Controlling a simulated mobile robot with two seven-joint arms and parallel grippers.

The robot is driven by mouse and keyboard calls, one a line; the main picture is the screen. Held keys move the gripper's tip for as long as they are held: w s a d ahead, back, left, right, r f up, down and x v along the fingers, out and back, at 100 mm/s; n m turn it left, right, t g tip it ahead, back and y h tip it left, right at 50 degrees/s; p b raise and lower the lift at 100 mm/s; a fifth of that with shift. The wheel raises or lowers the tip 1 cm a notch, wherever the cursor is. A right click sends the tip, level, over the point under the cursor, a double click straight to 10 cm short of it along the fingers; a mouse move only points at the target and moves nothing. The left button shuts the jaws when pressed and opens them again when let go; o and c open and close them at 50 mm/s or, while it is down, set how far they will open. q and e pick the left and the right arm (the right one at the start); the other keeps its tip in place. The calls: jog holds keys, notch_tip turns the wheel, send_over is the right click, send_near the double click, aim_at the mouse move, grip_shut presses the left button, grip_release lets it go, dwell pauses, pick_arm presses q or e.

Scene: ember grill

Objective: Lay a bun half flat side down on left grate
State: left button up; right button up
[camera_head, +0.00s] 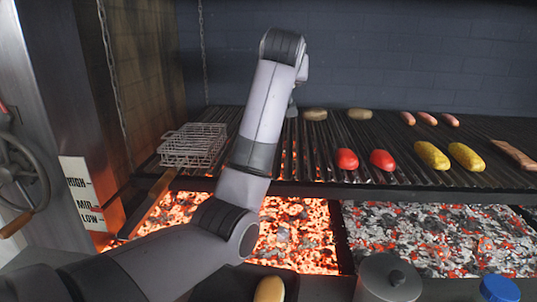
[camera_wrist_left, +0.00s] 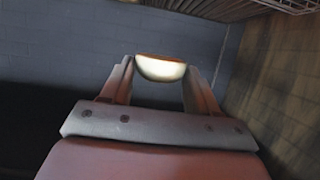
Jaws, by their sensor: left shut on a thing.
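My left gripper (camera_wrist_left: 160,66) is shut on a bun half (camera_wrist_left: 161,70), which sits between its two fingertips in the left wrist view. The bun half shows a pale face and a thin brown edge. In the head view my left arm reaches up over the left grate (camera_head: 222,178); the arm hides most of the gripper and the held bun half. I cannot tell how high the bun half is above the bars. Two brown round pieces (camera_head: 315,114) (camera_head: 360,114) lie at the back of the grates. My right gripper is not in view.
A wire basket (camera_head: 193,146) lies on the left grate. Red tomatoes (camera_head: 347,159), yellow pieces (camera_head: 431,155) and sausages (camera_head: 427,118) lie to the right. Glowing coals (camera_head: 295,235) burn below. Another bun piece (camera_head: 270,289), a lidded pot (camera_head: 388,279) and a blue lid (camera_head: 500,288) are in front.

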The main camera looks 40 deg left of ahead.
aim_at(282, 164)
pick_arm(q)
jog(key=shift+w, duration=0.2)
notch_tip(282, 164, down, 20)
jog(key=shift+r, duration=0.2)
jog(key=shift+f, duration=0.1)
jog(key=shift+f, duration=0.15)
jog(key=o, duration=1)
jog(key=shift+s+f, duration=0.1)
jog(key=shift+s, duration=0.05)
jog(key=shift+o, duration=0.2)
jog(key=shift+f, duration=0.1)
